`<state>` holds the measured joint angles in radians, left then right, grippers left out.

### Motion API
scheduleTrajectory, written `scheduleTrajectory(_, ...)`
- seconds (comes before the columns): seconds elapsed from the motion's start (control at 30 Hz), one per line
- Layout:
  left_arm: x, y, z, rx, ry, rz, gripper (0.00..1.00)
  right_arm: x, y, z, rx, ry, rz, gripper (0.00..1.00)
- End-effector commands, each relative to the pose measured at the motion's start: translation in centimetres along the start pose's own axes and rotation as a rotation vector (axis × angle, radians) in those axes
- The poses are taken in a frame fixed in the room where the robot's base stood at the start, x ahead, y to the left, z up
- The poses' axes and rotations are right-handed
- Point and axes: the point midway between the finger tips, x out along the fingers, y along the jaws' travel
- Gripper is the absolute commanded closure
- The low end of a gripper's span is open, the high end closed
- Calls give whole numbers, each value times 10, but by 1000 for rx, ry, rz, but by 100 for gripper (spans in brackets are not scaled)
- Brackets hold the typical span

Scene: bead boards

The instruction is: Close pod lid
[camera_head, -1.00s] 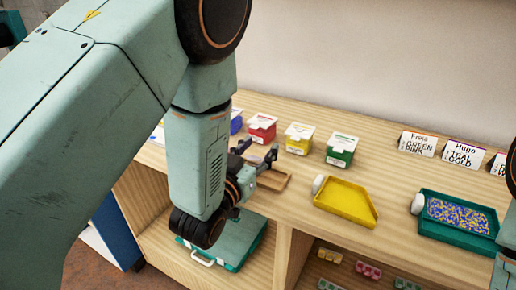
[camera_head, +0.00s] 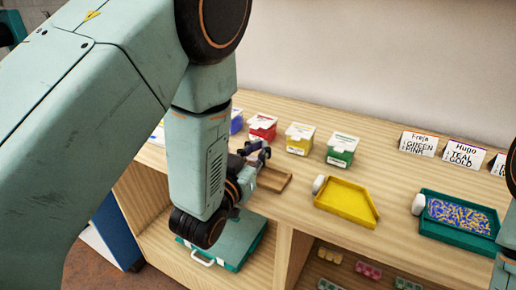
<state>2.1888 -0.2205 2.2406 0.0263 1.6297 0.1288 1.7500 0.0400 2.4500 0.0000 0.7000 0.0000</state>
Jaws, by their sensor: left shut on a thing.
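Several small pods with white labelled tops stand in a row at the back of the wooden counter: blue (camera_head: 236,124), red (camera_head: 263,131), yellow (camera_head: 299,145) and green (camera_head: 341,157). The tops of the yellow and green pods look flat and closed. My arm partly hides the blue pod. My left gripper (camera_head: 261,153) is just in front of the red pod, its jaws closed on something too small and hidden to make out. I cannot tell whether it touches the red pod. My right gripper is out of view.
A brown wooden block (camera_head: 274,180) lies beside my left gripper. A yellow tray (camera_head: 345,203) and a teal tray of beads (camera_head: 450,236) are to the right. Name cards (camera_head: 419,144) stand behind.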

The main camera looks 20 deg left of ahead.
Motion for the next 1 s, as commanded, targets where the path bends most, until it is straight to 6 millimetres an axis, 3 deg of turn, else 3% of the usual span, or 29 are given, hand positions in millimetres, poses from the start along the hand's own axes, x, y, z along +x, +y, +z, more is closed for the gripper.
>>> scheduleTrajectory(0.33,0,0,1,0,10,0,100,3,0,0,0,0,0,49)
scheduleTrajectory(0.7,-4,0,4,0,185,-1,100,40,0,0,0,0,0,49)
scheduleTrajectory(1.0,-6,0,1,0,247,0,100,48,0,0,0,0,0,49)
